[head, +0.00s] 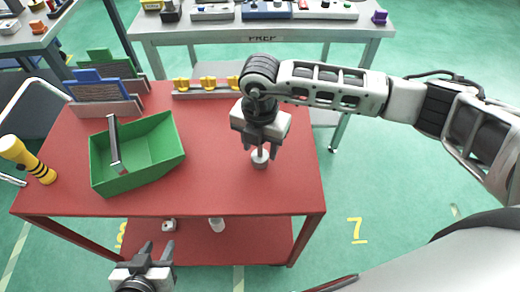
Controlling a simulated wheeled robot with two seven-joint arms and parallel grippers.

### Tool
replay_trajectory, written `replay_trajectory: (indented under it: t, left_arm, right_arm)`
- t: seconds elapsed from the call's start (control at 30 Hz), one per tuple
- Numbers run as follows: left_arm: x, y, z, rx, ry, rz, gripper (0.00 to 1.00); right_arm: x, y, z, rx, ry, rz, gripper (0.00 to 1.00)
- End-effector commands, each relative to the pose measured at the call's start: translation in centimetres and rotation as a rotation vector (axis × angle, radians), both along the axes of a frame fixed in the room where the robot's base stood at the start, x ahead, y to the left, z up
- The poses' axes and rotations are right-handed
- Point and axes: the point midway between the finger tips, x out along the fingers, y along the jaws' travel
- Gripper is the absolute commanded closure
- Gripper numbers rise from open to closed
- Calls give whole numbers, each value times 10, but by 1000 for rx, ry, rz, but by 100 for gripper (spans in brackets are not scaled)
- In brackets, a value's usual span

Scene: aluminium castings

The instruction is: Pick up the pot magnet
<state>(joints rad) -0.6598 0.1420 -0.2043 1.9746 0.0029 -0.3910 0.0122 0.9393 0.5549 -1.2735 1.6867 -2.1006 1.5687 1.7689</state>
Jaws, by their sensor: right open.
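The pot magnet (260,161) looks like a small pale grey cylinder and stands on the red table top towards its right side. My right gripper (261,150) points down over it, with its fingers around the upper part of the magnet. The jaws are open, and I cannot tell whether either finger touches it. My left gripper (155,252) is low at the bottom of the picture, in front of the table's front edge. Its two fingers are apart with nothing between them.
A green open bin (165,142) with a grey handle stands left of the magnet on the red table (225,190). A yellow and black torch (27,158) is at the left edge. A rack with yellow pieces (207,84) lies at the back. Small items sit on the lower shelf.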

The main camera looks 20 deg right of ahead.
Motion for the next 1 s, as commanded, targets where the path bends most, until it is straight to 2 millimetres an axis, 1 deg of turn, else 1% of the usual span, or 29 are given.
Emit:
replay_trajectory:
  t: [0.1, 0.27, 0.3, 0.37, 0.4, 0.43, 0.47, 0.83, 1.0]
  left_arm:
    - [1, 0, 1, 0, -2, 2, 64]
    - [5, 0, 2, -2, -9, 4, 64]
    - [5, 0, 3, -1, -10, 3, 64]
    - [6, 0, 3, -2, -11, 3, 64]
    - [6, 0, 3, -2, -11, 3, 64]
    - [6, 0, 3, -1, -10, 3, 64]
    - [6, 0, 3, -1, -10, 3, 64]
    - [5, 0, 2, -2, -8, 4, 64]
    - [3, -1, 1, -2, -4, 4, 64]
  right_arm:
    - [0, 0, -6, -1, 1, 1, 52]
    - [0, 0, -6, 0, 0, 1, 52]
    - [0, 0, -6, 0, 0, 1, 57]
    - [0, 0, -5, 0, 0, 1, 74]
    - [0, 0, -5, 0, 0, 1, 85]
    - [0, 0, -5, 0, 0, 1, 94]
    - [0, 0, -5, 0, 0, 1, 100]
    - [1, 0, -2, 2, -2, 1, 100]
    - [2, 1, 13, 3, -4, 1, 100]
